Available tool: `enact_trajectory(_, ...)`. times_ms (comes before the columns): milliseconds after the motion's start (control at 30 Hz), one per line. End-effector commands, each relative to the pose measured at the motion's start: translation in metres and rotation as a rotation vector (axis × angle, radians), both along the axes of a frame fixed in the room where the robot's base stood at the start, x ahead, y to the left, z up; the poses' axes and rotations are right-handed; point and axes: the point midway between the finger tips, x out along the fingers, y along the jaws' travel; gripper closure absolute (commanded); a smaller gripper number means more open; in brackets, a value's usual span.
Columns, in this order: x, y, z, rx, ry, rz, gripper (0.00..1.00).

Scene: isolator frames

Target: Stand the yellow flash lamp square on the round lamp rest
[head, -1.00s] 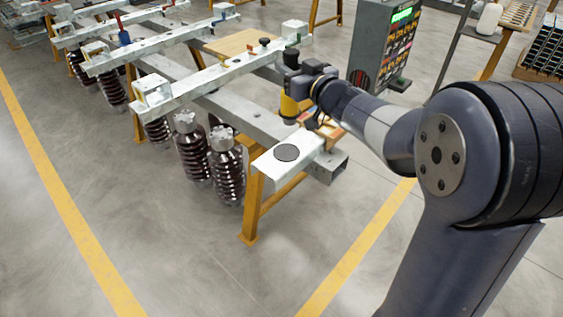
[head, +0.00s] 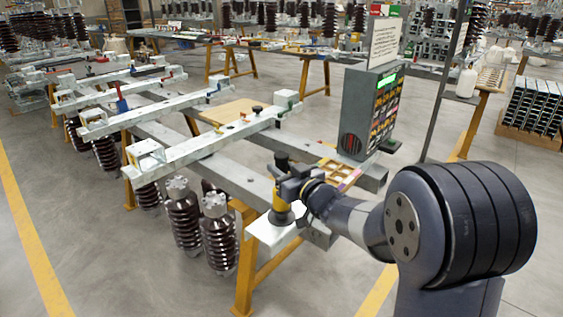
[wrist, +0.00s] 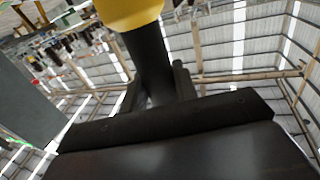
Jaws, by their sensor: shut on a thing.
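The yellow flash lamp (head: 281,212) has a black upper body and a yellow lower part. It looks upright in the head view. My gripper (head: 287,184) is shut on its black body. In the wrist view the lamp's yellow part (wrist: 128,9) and black body (wrist: 150,62) show, the body between my fingers. The lamp stands in the picture over the white end plate (head: 263,238) of the near beam.
A grey cabinet with lit display (head: 370,110) stands behind my gripper. Long grey beams on yellow trestles (head: 245,262) run to the left, with brown ribbed insulators (head: 219,240) under them. A wooden tray (head: 340,172) lies just behind the lamp. Floor in front is clear.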

Motion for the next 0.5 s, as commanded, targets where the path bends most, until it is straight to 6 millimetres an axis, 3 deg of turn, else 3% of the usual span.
enact_trajectory(400,0.0002,0.0003,-0.0004,0.003,-0.009,0.001,1.00)
enact_trajectory(433,-0.0001,0.0001,-0.0030,0.000,-0.001,0.001,0.70)
enact_trajectory(500,-0.0001,0.0001,-0.0028,0.000,-0.001,0.001,0.64)
